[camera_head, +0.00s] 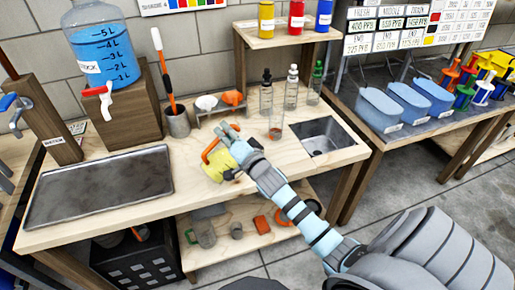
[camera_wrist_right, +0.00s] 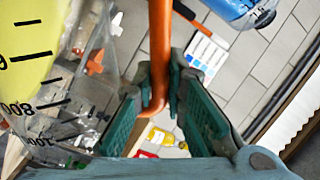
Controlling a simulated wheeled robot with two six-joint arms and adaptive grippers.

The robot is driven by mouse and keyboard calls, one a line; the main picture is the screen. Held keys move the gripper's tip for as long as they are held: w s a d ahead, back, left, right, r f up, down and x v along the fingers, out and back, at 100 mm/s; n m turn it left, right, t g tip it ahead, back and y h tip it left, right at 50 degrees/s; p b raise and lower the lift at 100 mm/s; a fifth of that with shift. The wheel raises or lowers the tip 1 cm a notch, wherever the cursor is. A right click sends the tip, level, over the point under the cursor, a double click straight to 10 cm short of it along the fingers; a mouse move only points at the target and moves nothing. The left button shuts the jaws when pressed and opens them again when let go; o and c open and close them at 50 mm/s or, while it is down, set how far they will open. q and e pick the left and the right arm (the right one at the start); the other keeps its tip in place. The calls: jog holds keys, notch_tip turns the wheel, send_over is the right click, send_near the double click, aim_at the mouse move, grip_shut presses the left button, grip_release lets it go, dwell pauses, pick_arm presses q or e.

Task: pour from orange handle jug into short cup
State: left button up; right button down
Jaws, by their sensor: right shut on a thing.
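My right gripper (camera_head: 224,140) is shut on the orange handle (camera_head: 210,149) of a clear jug with yellow liquid (camera_head: 220,167). The jug is above the wooden bench and looks tilted. In the right wrist view the orange handle (camera_wrist_right: 160,45) runs between the fingers of my right gripper (camera_wrist_right: 172,90), with the marked jug wall (camera_wrist_right: 60,110) at left and yellow liquid at its upper left. A clear tall glass (camera_head: 276,118) with reddish content at its bottom stands right of the jug. I cannot tell which vessel is the short cup. My left gripper is not in view.
A dark tray (camera_head: 100,186) lies on the bench's left. A blue water tank (camera_head: 104,52) stands on a wooden block behind. Capped bottles (camera_head: 291,92) stand near a sink (camera_head: 322,136). A small grey cup (camera_head: 236,230) and a green-handled mug (camera_head: 204,234) are on the lower shelf.

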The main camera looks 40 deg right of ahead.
aim_at(214, 142)
jog(key=shift+r, duration=0.1)
dwell(0.7)
jog(key=a+n, duration=0.1)
jog(key=a+n+p, duration=0.2)
jog(key=shift+w+a+r+n, duration=0.1)
jog(key=shift+r+n, duration=0.15)
jog(key=shift+n, duration=0.05)
jog(key=shift+a+f+n, duration=0.35)
jog(key=shift+a+n, duration=0.1)
jog(key=shift+n, duration=0.05)
jog(key=a+f+n+b, duration=0.4)
jog(key=a+f+n, duration=0.1)
jog(key=a+n, duration=0.1)
jog(key=shift+n, duration=0.5)
jog(key=r+p, duration=0.4)
jog(key=r, duration=0.1)
jog(key=shift+w+a+p, duration=0.2)
jog(key=shift+w+p, duration=0.15)
jog(key=shift+p, duration=0.05)
